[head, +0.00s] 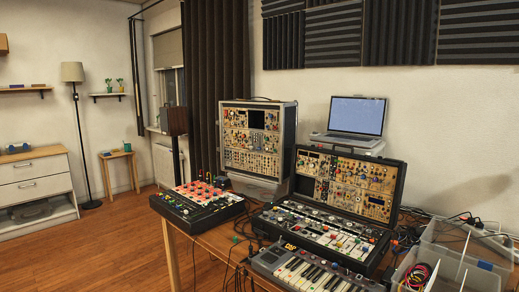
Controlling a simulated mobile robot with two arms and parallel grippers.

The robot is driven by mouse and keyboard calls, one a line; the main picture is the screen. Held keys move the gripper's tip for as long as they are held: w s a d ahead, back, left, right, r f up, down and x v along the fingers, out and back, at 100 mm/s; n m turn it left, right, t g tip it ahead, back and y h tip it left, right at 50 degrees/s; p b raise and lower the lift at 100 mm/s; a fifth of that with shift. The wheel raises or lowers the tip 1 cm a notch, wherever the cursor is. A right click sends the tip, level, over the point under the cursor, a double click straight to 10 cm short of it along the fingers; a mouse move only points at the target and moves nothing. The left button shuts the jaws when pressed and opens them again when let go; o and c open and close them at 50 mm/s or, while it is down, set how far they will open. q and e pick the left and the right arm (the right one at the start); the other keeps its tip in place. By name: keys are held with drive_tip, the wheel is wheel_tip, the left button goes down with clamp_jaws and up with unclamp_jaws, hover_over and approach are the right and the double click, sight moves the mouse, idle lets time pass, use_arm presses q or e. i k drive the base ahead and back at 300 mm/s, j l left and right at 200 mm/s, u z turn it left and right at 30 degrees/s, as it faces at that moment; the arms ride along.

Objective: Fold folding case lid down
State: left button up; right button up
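A folding synth case (322,237) stands open on the wooden table, right of the picture's middle. Its lid (346,186) is raised and leans back, with rows of modules, knobs and coloured cables on its inner face. The lower half holds a panel with several knobs and light keys or pads. Neither of my grippers shows in the head view.
A small keyboard (310,270) sits in front of the case. A drum machine (197,203) is left of it, and an upright modular rack (258,138) stands behind. A laptop (355,117) sits behind the lid. Clear bins (446,262) and cables crowd the right. Open floor lies left.

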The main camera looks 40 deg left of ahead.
sight(377, 203)
drive_tip(key=u, duration=0.85)
drive_tip(key=i+l+u, duration=0.1)
drive_tip(key=i+l, duration=0.35)
drive_tip(key=z, duration=1.05)
drive_tip(key=k+j+z, duration=0.1)
drive_tip(key=j+z, duration=0.3)
drive_tip(key=k+j+z, duration=0.15)
drive_tip(key=j+z, duration=0.2)
drive_tip(key=k+j+z, duration=0.2)
drive_tip(key=j+z, duration=0.2)
drive_tip(key=k+j+z, duration=0.55)
drive_tip(key=z, duration=0.2)
drive_tip(key=j, duration=0.1)
